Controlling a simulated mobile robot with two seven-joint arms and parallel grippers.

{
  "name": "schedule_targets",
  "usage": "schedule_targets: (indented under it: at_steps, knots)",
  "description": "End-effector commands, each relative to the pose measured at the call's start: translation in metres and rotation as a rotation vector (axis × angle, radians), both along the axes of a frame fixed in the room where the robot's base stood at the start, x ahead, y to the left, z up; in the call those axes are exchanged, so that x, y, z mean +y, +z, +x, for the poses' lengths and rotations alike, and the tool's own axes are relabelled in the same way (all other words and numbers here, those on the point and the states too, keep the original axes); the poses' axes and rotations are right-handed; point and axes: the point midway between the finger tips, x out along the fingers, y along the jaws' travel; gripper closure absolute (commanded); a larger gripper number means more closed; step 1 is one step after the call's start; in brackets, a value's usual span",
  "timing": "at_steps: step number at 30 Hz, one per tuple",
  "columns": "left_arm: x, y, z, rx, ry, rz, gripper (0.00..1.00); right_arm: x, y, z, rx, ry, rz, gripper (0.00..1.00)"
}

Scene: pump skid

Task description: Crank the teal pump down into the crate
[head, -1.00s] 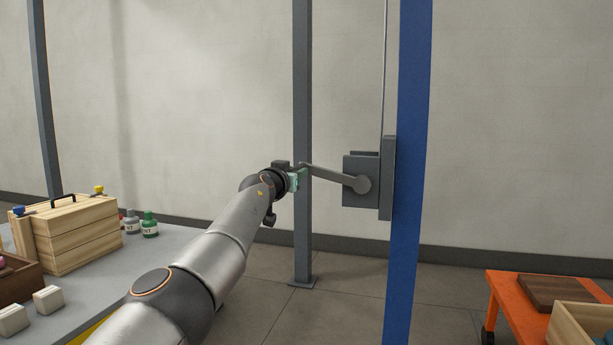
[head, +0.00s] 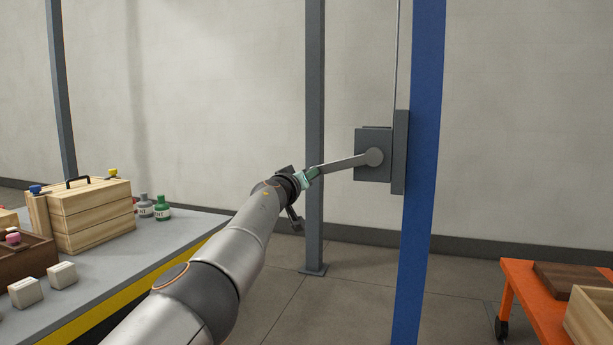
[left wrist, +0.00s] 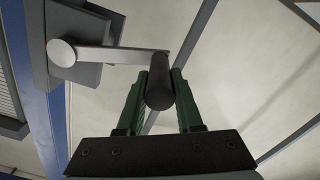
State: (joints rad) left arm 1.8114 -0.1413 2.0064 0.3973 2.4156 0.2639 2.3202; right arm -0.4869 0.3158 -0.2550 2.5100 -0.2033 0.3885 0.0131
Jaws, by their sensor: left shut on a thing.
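The crank arm (head: 345,163) sticks out to the left from the grey winch box (head: 372,140) on the blue post (head: 420,170), its outer end a little lower than its hub. My left gripper (head: 313,174) is at that outer end. In the left wrist view its green fingers (left wrist: 158,100) are shut on the dark crank handle (left wrist: 160,85), one on each side. A thin cable runs up from the winch. A light wooden crate (head: 590,318) is cut off at the lower right. The teal pump and my right gripper are not in the head view.
An orange cart (head: 535,310) carries the crate and a dark brown board (head: 570,278). On the left, a grey bench (head: 130,262) holds a wooden box (head: 90,218), bottles (head: 160,210) and white blocks (head: 62,274). A grey post (head: 314,220) stands behind my gripper. Floor between is clear.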

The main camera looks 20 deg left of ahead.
Motion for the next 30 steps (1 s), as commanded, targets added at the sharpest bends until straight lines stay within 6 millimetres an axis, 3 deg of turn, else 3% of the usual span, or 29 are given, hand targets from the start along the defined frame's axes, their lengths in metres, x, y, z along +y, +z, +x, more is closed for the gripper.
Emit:
schedule_targets:
  at_steps: [14,15,22,30]
  knots:
    - [-0.0003,-0.0008,-0.0001,0.000,-0.001,-0.013,1.00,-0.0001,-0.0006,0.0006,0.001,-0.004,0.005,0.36]
    - [-0.0004,-0.0008,-0.0001,-0.001,0.000,-0.013,0.61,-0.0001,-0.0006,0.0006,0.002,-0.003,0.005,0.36]
    - [-0.0001,-0.0011,-0.0001,-0.001,0.000,-0.012,0.36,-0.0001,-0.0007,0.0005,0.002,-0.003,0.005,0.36]
    - [0.0004,-0.0014,0.0000,0.000,0.000,-0.012,0.36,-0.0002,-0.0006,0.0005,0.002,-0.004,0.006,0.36]
